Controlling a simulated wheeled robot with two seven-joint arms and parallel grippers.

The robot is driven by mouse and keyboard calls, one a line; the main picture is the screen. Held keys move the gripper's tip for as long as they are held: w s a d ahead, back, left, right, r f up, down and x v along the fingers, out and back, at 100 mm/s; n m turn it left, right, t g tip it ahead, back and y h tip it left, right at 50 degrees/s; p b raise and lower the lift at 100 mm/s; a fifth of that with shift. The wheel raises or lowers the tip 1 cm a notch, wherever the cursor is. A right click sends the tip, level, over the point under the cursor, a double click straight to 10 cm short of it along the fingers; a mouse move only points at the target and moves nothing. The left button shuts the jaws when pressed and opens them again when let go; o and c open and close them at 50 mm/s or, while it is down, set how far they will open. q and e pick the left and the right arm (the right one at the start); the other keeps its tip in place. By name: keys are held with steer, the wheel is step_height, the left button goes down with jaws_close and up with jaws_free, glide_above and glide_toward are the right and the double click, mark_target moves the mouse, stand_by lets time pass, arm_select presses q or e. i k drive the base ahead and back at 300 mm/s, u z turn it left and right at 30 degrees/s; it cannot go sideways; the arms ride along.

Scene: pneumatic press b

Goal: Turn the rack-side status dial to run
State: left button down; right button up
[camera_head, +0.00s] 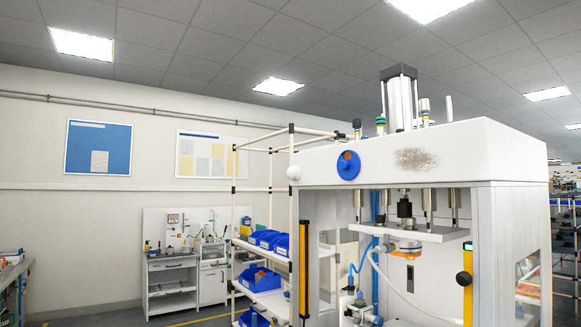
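The white press (440,150) stands at the right, with a cylinder on top. I cannot tell for sure which of the two is the status dial, and no run label is readable. Neither of my grippers is in view.
The rack holds blue bins (260,278) just left of the press. Yellow-black light bars (304,268) flank the press opening. A white workbench (172,275) stands by the back wall, and another bench (12,270) at the far left. Floor between them looks clear.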

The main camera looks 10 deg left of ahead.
mark_target(344, 165)
steer(key=u, duration=1.3)
steer(key=i, duration=3.4)
steer(key=z, duration=3.45)
